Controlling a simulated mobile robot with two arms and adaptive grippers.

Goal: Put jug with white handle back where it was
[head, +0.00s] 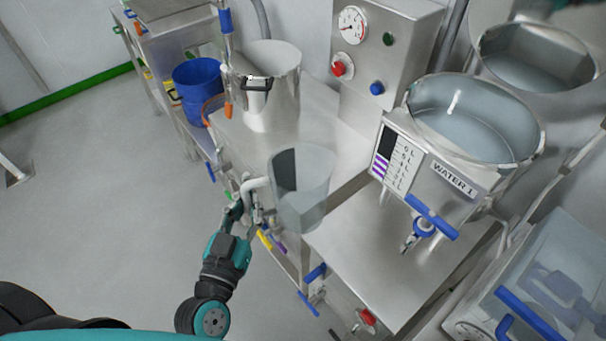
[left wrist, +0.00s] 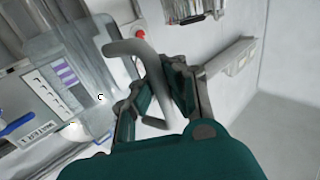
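The clear jug (head: 302,190) with the white handle (head: 254,186) is near the middle of the head view, in front of the steel bench edge. It looks upright or slightly tilted; whether its base touches anything is unclear. My left gripper (head: 238,212) is at the handle, on the jug's left side. In the left wrist view the white handle (left wrist: 128,47) passes between the fingers of the left gripper (left wrist: 157,78), which are closed around it. The clear jug body (left wrist: 75,70) is left of them. My right gripper is not in view.
A steel pot (head: 272,95) and a blue bucket (head: 195,85) stand at the back left. A vessel labelled WATER 1 (head: 470,130) with a blue tap handle (head: 432,217) is at the right. The steel bench top (head: 375,245) below it has bare space. Open floor lies left.

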